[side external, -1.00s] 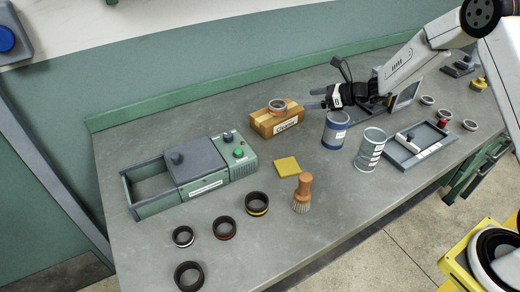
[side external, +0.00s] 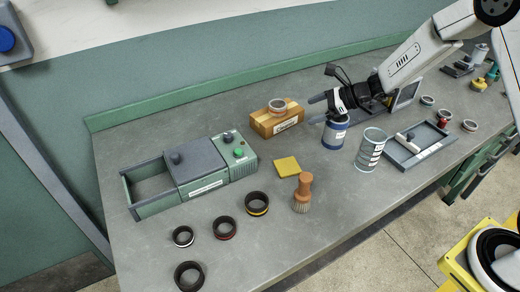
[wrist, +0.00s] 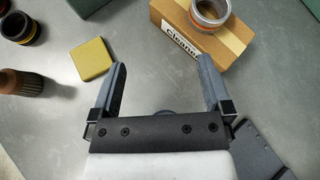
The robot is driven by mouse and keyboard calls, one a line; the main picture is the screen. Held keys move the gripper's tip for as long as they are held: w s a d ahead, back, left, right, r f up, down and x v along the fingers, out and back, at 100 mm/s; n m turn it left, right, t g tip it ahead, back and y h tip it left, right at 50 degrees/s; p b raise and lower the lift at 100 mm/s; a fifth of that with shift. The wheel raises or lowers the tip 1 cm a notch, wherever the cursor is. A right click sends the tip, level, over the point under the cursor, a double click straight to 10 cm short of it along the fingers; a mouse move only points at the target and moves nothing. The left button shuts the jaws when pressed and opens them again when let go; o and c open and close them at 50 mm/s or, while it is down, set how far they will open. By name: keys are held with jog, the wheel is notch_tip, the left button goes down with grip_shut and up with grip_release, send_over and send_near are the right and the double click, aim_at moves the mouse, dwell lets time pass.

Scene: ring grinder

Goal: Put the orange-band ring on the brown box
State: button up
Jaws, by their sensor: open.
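A grey metallic ring with an orange-red band (side external: 277,105) lies flat on top of the brown box (side external: 262,125), which has a white label on its front. The ring (wrist: 210,10) and the box (wrist: 172,28) also show at the top of the wrist view, the ring cut by the frame edge. A dark ring with a yellow-orange band (side external: 257,204) lies on the table, near the brush. My gripper (side external: 316,108) is open and empty, to the right of the box and over the blue can. In the wrist view its fingers (wrist: 163,70) are wide apart, touching neither ring.
A yellow pad (side external: 287,167), a brush (side external: 302,195) and a green machine (side external: 190,168) are nearby. More dark rings (side external: 225,228) lie front left. The table's front middle is clear.

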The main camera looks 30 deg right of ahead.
jog(key=s+r+n+g+h, duration=0.2)
jog(key=s+n+g+h, duration=0.3)
jog(key=s+n, duration=1.9)
jog(key=s+h, duration=0.1)
jog(key=h, duration=0.2)
jog(key=shift+r, duration=0.3)
